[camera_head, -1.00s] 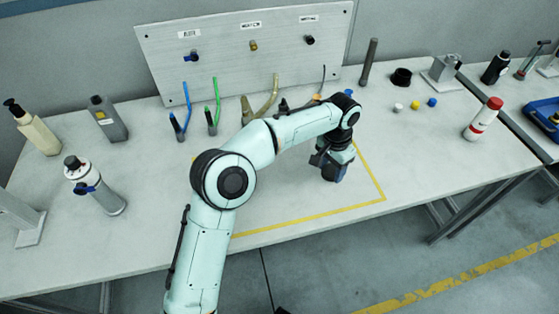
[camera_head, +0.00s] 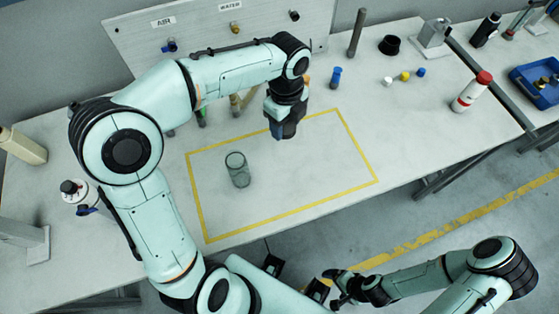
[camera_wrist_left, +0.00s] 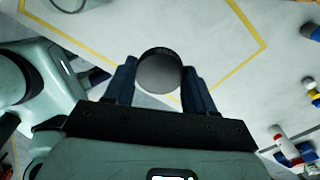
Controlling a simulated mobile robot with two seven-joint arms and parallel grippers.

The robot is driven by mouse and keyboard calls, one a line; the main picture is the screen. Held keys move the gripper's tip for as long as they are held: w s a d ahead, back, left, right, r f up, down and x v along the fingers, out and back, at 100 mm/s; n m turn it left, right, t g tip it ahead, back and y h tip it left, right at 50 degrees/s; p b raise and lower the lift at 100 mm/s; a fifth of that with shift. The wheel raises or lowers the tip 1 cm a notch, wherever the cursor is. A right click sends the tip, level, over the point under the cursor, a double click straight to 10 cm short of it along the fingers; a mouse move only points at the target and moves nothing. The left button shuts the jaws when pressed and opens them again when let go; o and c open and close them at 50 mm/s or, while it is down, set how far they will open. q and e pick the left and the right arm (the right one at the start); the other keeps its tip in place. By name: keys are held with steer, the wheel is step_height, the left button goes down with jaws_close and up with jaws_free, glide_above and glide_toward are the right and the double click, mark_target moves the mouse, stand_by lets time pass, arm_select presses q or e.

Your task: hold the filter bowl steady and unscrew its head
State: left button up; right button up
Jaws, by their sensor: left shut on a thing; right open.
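A clear greenish cylindrical bowl (camera_head: 237,169), apparently the filter bowl, stands upright and apart from both grippers inside the yellow outline. My left gripper (camera_head: 284,131) is to its upper right in the head view. In the left wrist view the left gripper (camera_wrist_left: 160,82) is shut on a dark grey round part (camera_wrist_left: 160,68). This may be the filter's head, but I cannot be sure; in the head view it is hidden by the fingers. My right gripper (camera_head: 332,288) is open and empty, low in front of the table.
The yellow tape outline (camera_head: 362,150) has free room around the bowl. A red-capped bottle (camera_head: 472,92), small caps (camera_head: 404,76) and a black ring (camera_head: 391,45) stand to the right. A blue-topped piece (camera_head: 336,77) stands behind my left gripper. A hose panel (camera_head: 130,45) is at the back.

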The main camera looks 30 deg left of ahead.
arm_select(q)
steer(key=s+r+m, duration=0.1)
steer(key=s+m+p, duration=0.1)
steer(key=shift+a+r+m, duration=0.25)
steer(key=shift+r+m, duration=0.05)
steer(key=shift+r, duration=0.1)
steer(key=shift+f, duration=0.25)
steer(key=b, duration=0.3)
glide_above(280, 168)
step_height(280, 168, down, 16)
steer(key=shift+r, duration=0.15)
steer(key=shift+f, duration=1.85)
arm_select(e)
steer(key=shift+s+f, duration=0.3)
steer(key=shift+f, duration=0.25)
steer(key=shift+s+f, duration=0.25)
steer(key=shift+f, duration=0.25)
arm_select(q)
steer(key=shift+f, duration=0.1)
steer(key=shift+f, duration=0.15)
steer(key=o, duration=1.2)
steer(key=shift+c, duration=0.2)
arm_select(e)
steer(key=shift+f, duration=0.1)
arm_select(q)
steer(key=shift+r, duration=0.2)
